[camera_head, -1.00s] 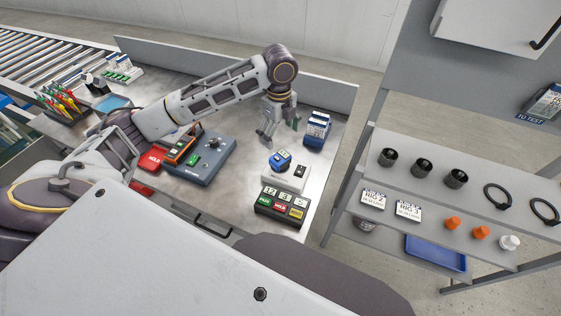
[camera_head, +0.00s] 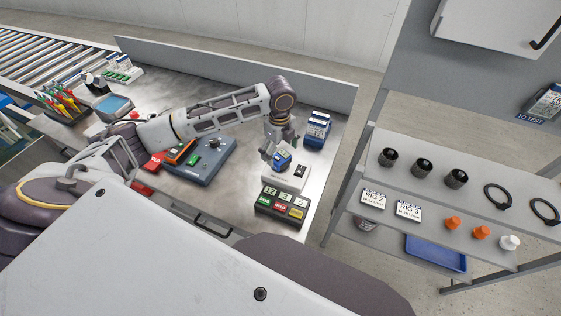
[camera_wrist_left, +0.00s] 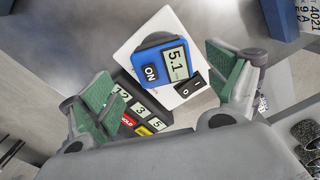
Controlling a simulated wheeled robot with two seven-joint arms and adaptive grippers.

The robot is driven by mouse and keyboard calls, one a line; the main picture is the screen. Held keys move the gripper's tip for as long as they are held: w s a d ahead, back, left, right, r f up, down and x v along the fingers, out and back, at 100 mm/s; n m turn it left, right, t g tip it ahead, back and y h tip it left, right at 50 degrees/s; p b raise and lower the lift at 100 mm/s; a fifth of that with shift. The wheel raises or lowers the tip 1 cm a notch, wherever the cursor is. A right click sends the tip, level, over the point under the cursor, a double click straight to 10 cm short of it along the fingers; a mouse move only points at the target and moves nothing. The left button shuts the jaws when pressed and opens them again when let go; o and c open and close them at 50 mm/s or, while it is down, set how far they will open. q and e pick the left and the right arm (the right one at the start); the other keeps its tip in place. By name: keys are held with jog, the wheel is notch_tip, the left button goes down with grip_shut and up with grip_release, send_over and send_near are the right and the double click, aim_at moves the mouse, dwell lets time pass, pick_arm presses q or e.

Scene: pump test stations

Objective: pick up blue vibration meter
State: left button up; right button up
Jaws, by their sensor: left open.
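The blue vibration meter (camera_head: 282,159) sits on a white block (camera_head: 298,183) with a black switch, at the right part of the workbench. In the left wrist view the meter (camera_wrist_left: 160,60) has a display reading 5.1 and an ON label. My left gripper (camera_head: 277,150) is just above the meter, pointing down. In the left wrist view its green-padded fingers (camera_wrist_left: 170,92) are spread wide, with the meter between and beyond them, and they hold nothing. My right gripper does not show in these views.
A black button box (camera_head: 282,205) stands just in front of the white block. A blue card holder (camera_head: 316,130) stands behind it. A blue-grey device (camera_head: 203,160) is to the left. A shelf rack (camera_head: 450,200) stands right of the bench.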

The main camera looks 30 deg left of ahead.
aim_at(281, 157)
pick_arm(q)
jog(key=shift+f, duration=0.6)
notch_tip(281, 157, down, 3)
jog(key=shift+w+d+r, duration=0.1)
jog(key=shift+w, duration=0.05)
jog(key=shift+f, duration=0.6)
jog(key=shift+c, duration=1.3)
jog(key=c, duration=1)
jog(key=shift+c, duration=1.2)
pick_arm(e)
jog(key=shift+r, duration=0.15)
